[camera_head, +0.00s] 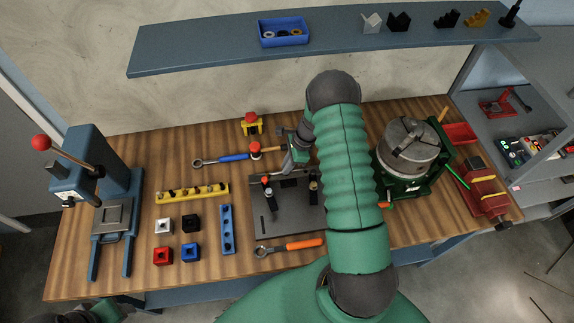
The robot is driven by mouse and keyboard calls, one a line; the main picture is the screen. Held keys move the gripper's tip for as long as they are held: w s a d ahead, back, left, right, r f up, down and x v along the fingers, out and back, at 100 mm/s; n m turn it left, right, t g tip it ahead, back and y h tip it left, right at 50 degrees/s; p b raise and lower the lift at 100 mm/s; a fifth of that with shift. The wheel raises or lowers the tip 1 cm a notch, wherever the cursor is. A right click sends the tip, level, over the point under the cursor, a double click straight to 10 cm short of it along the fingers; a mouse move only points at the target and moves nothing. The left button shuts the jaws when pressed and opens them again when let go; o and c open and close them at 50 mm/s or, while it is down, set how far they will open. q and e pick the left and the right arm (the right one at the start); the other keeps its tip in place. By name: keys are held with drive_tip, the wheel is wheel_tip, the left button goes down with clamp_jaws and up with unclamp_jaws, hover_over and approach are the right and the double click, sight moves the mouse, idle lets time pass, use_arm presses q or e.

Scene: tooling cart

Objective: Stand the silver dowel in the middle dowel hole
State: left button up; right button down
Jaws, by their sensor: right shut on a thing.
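My right gripper (291,166) points down over the grey fixture plate (290,217), near its back edge. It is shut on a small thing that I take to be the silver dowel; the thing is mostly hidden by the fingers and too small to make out. The plate carries two dark upright clamps with red and yellowish tips. Its right part is hidden behind my arm. The dowel holes cannot be made out. A yellow rack (192,193) with several small pegs stands on the left of the plate.
A blue bar with holes (227,230) and several coloured blocks (191,224) lie left of the plate. A blue-handled wrench (233,157) lies behind, an orange-handled one (304,244) in front. A press (92,180) stands left, a round chuck (408,147) right.

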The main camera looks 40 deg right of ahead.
drive_tip(key=shift+f+b, duration=0.45)
drive_tip(key=shift+f, duration=0.15)
idle(1.1)
drive_tip(key=c, duration=1)
unclamp_jaws()
drive_tip(key=shift+r, duration=0.1)
drive_tip(key=shift+r+p, duration=2.3)
drive_tip(key=shift+r, duration=0.7)
